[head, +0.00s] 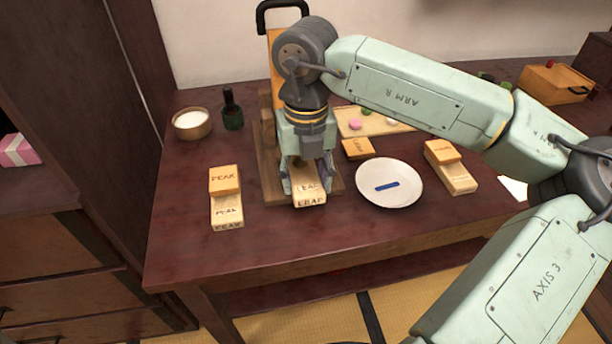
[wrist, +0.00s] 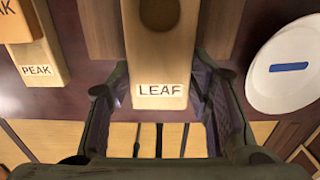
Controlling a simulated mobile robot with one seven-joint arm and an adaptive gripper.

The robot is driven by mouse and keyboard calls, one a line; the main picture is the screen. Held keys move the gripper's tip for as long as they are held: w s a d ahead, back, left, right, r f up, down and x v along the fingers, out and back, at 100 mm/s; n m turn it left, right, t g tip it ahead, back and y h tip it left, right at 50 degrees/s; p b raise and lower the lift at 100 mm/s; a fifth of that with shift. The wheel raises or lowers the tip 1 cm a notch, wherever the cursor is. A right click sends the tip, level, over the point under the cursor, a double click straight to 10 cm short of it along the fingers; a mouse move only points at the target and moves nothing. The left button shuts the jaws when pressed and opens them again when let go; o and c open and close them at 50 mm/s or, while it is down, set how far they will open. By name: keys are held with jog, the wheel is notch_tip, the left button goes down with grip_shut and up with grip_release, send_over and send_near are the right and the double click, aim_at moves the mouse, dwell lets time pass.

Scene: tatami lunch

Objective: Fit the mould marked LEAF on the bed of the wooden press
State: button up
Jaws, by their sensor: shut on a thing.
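The pale wooden mould marked LEAF (head: 309,197) is between the fingers of my gripper (head: 306,180) in the head view. In the wrist view the LEAF mould (wrist: 160,70) runs up the middle with its label end towards me, and my gripper (wrist: 165,105) has a finger on each side of it. The fingers are shut on it. The wooden press (head: 268,160) stands behind and under my gripper, with its black handle (head: 282,12) raised at the back. My gripper hides most of its bed, so I cannot tell whether the mould touches the bed.
A mould marked PEAK (head: 228,212) with an orange block on it lies to the left. A white plate (head: 389,190) with a blue strip is close on the right. Another mould (head: 452,178) lies farther right. A tub (head: 192,124) and dark bottle (head: 232,110) stand behind left.

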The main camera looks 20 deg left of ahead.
jog(key=shift+f+b, duration=0.6)
jog(key=o, duration=1.3)
jog(key=shift+c, duration=0.2)
notch_tip(320, 180, up, 12)
